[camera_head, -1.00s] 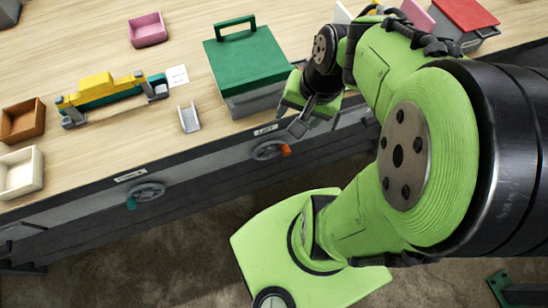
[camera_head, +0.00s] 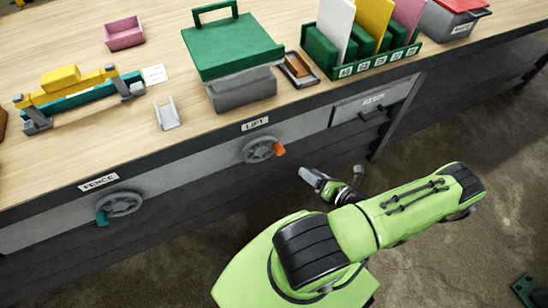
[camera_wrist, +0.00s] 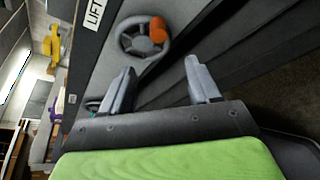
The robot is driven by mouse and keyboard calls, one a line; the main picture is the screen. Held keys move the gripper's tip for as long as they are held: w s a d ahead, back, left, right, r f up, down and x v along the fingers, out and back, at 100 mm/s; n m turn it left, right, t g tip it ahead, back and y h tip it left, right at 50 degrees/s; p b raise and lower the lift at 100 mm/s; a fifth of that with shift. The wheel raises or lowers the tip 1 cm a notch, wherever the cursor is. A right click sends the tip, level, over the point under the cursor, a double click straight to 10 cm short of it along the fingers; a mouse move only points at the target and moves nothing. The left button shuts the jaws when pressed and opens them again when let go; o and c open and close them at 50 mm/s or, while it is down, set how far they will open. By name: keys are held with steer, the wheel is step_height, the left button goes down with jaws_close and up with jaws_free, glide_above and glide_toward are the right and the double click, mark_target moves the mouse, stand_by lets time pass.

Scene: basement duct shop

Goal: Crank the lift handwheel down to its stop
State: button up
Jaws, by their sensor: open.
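The lift handwheel (camera_head: 258,150) is a grey spoked wheel on the bench's front panel, below a LIFT label (camera_head: 255,124). Its orange crank knob (camera_head: 278,148) is at the wheel's right side in the head view. In the wrist view the handwheel (camera_wrist: 133,43) lies beyond the fingers, with the orange knob (camera_wrist: 158,28) at its upper right. My gripper (camera_wrist: 160,82) is open and empty, with its two fingers apart. In the head view my gripper (camera_head: 308,177) is in front of the bench, lower right of the wheel and not touching it.
The FENCE handwheel (camera_head: 119,204) with a teal knob (camera_head: 102,218) is on the panel to the left. A drawer (camera_head: 372,105) is to the right. A green-lidded box (camera_head: 232,47) and a card rack (camera_head: 362,62) stand on the bench.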

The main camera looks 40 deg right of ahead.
mark_target(281, 153)
steer(key=b+x, duration=0.3)
steer(key=x, duration=1.2)
steer(key=shift+w, duration=0.3)
jaws_close()
